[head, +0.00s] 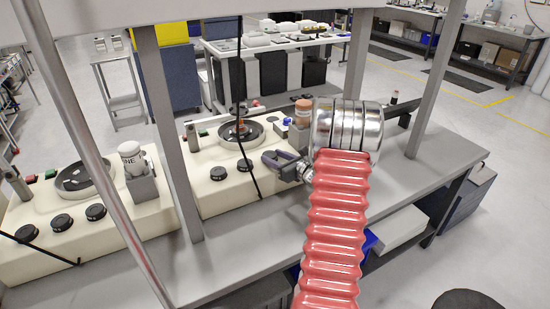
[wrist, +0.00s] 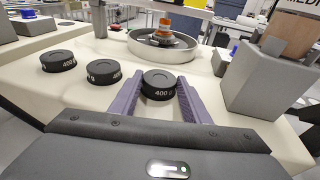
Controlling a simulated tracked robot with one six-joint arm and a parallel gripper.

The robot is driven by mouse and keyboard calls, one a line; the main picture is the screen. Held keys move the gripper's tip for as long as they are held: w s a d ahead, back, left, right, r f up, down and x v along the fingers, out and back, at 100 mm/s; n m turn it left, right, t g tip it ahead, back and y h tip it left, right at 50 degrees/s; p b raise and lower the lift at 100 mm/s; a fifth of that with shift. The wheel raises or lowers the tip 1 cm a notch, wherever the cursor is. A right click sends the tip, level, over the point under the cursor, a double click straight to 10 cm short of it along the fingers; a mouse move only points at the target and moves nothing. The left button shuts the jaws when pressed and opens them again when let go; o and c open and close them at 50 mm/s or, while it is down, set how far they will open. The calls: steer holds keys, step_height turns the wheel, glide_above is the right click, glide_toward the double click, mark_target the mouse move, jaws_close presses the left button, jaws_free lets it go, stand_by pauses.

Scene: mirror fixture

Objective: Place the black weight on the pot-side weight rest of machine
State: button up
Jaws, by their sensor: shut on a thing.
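The black weight (wrist: 159,85), a short disc marked 400, is between the two purple fingers of my gripper (wrist: 158,92) in the wrist view. The fingers are shut on its sides. It is low over the cream machine top; whether it touches is hard to tell. Two like weights (wrist: 102,71) and (wrist: 57,60) stand in a row to its left. The cream machine (head: 225,195) carries a round dark pot (head: 252,135), which lies beyond the weight in the wrist view (wrist: 180,45). My gripper (head: 268,160) is at the machine's right front in the head view. I cannot single out the weight rest.
A grey block (wrist: 262,82) with a brown-topped container rises right of my gripper. A second cream machine (head: 110,225) stands at the left. Grey posts (head: 165,120) rise from the bench. Bare bench top (head: 440,155) lies to the right.

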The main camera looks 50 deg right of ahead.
steer(key=o, duration=1.4)
steer(key=shift+c, duration=0.2)
steer(key=v, duration=1.2)
